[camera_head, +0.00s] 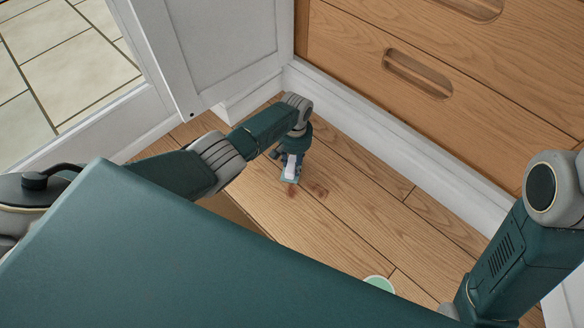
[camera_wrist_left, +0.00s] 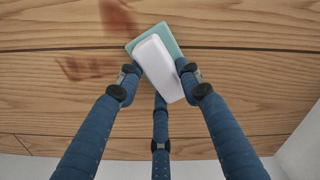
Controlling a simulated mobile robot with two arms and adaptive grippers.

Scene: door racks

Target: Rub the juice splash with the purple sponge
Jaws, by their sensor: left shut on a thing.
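My left gripper (camera_head: 291,160) is low over the wooden floor and shut on a sponge (camera_head: 290,175). In the left wrist view the sponge (camera_wrist_left: 165,68) has a pale, nearly white block over a teal pad; it does not look clearly purple. The fingers (camera_wrist_left: 160,82) grip its sides. The juice splash (camera_head: 291,191) is a reddish-brown stain on the planks beside the sponge. It shows in the left wrist view as two smears (camera_wrist_left: 85,68), left of the sponge. I cannot tell whether the pad touches the floor. My right gripper is out of view.
A wooden drawer front (camera_head: 420,75) and white skirting (camera_head: 400,135) stand behind the floor. A white panelled door (camera_head: 215,50) is at the upper left. A round pale green item (camera_head: 380,283) is partly hidden by my body. Planks right of the sponge are clear.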

